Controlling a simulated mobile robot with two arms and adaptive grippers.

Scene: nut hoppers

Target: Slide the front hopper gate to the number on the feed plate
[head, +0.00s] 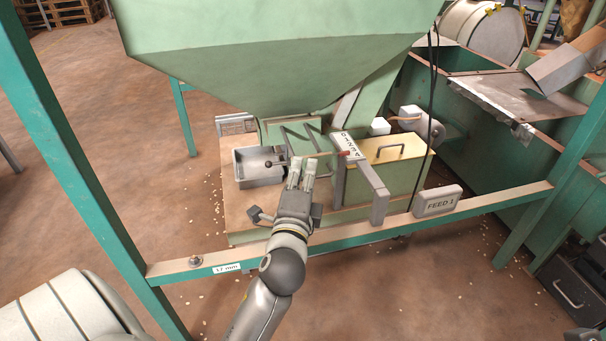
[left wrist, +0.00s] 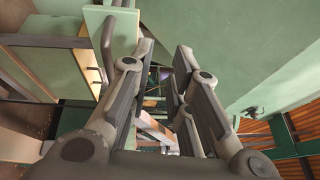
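The large green hopper (head: 270,45) fills the top of the head view. Below its outlet is a green gate housing (head: 290,135) with thin dark bars and a small knob (head: 269,163) on its left. A grey plate marked FEED 1 (head: 437,201) sits on the front beam, and a white label reading 17 mm (head: 227,268) is at the beam's left. My left gripper (head: 302,168) is just in front of the housing. In the left wrist view its fingers (left wrist: 165,85) are apart with nothing clearly held. Whether they touch the gate cannot be told.
A metal tray (head: 258,170) stands left of the gripper. A grey upright with a lettered white plate (head: 348,146) and a yellow-lidded box with a handle (head: 394,150) stand to its right. The green front beam (head: 350,235) crosses below; a dark cable (head: 431,110) hangs at right.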

